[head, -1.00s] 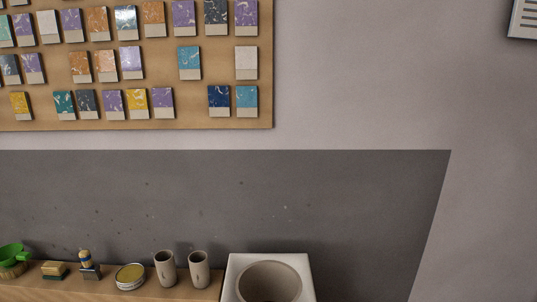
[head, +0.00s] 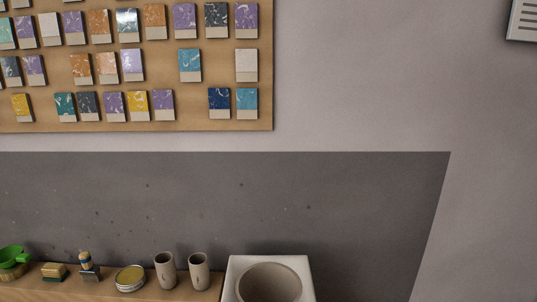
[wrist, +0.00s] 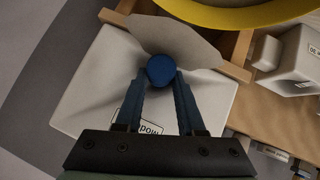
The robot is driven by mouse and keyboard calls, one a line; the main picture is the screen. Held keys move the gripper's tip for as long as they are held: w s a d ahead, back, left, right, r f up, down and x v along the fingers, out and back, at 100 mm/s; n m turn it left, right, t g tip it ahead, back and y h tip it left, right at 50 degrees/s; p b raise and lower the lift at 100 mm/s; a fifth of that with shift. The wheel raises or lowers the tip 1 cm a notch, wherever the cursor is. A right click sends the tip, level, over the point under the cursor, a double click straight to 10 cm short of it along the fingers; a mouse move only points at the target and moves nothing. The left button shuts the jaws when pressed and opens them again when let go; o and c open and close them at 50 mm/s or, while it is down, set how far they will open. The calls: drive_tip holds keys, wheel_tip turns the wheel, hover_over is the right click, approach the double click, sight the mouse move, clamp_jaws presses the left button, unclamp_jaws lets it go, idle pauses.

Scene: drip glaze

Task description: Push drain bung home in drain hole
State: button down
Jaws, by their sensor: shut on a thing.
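My gripper (wrist: 160,82) shows in the wrist view with its two blue fingers pointing up the picture. It is shut on a blue round piece, which looks like the drain bung (wrist: 160,68). A grey, uneven-edged surface (wrist: 190,38) lies behind the bung. A pale square sink with a round basin (head: 270,282) stands at the bottom of the head view, cut off by the frame edge. I cannot make out the drain hole in either view. My gripper is not in the head view.
In the wrist view a yellow rim (wrist: 240,14), a wooden frame (wrist: 236,70), a white labelled bag-like thing (wrist: 90,80) and a white box (wrist: 298,58) lie close around. In the head view two cups (head: 199,272) and a tin (head: 130,279) stand left of the sink.

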drive_tip(key=shift+c, duration=2.2)
unclamp_jaws()
drive_tip(key=shift+w+a+r, duration=0.1)
drive_tip(key=shift+w+r, duration=0.3)
drive_tip(key=shift+r, duration=0.25)
drive_tip(key=shift+a, duration=0.2)
drive_tip(key=shift+s+f+p+v, duration=0.15)
drive_tip(key=shift+p+v, duration=1.1)
drive_tip(key=shift+v, duration=0.1)
drive_tip(key=shift+s+f+p+v, duration=0.1)
drive_tip(key=shift+f+p+v, duration=0.05)
drive_tip(key=shift+p+v, duration=1.15)
drive_tip(key=shift+d, duration=0.1)
